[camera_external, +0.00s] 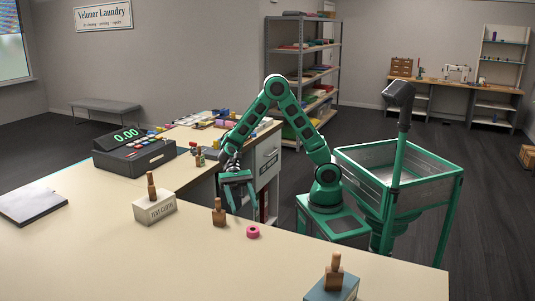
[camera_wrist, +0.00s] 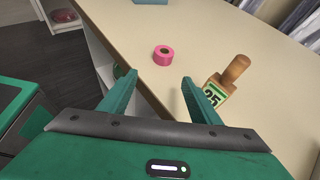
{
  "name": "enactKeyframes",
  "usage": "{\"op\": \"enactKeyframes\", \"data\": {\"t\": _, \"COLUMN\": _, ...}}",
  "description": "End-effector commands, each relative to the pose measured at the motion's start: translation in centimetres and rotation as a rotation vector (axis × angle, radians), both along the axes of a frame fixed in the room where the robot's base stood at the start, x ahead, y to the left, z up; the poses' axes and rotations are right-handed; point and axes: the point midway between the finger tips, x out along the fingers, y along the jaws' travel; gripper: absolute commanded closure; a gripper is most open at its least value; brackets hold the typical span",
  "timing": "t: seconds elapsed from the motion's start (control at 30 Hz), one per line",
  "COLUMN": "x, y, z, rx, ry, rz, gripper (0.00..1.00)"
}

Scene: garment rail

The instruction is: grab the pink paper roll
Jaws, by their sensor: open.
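The pink paper roll (camera_external: 253,232) lies on the counter near its edge in the external view, with its dark core hole facing up. In the wrist view the pink paper roll (camera_wrist: 163,55) sits on the counter beyond my fingertips, roughly centred between them. My gripper (camera_external: 238,200) is over the edge of the counter, apart from the roll. In the wrist view my gripper (camera_wrist: 158,83) is open and empty, its two green fingers spread wide.
A wooden-handled stamp (camera_wrist: 222,84) marked 25 stands close to the right finger; it also shows in the external view (camera_external: 219,213). A larger stamp block (camera_external: 154,207), a register (camera_external: 135,155) and a blue-based stamp (camera_external: 332,285) share the counter (camera_external: 90,240).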

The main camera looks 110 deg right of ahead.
Motion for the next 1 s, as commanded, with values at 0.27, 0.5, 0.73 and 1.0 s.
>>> {"op": "enactKeyframes", "data": {"t": 0.27, "x": 0.2, "y": 2.4, "z": 0.0, "rx": 0.057, "ry": 0.055, "rz": -0.009, "gripper": 0.43}}
{"op": "enactKeyframes", "data": {"t": 0.5, "x": 0.1, "y": 5.3, "z": -1.2, "rx": 0.055, "ry": 0.052, "rz": -0.010, "gripper": 0.43}}
{"op": "enactKeyframes", "data": {"t": 0.73, "x": 0.1, "y": 6.7, "z": -1.4, "rx": 0.053, "ry": 0.050, "rz": -0.009, "gripper": 0.43}}
{"op": "enactKeyframes", "data": {"t": 1.0, "x": 0.3, "y": 10.3, "z": -2.0, "rx": 0.053, "ry": 0.051, "rz": -0.010, "gripper": 0.43}}
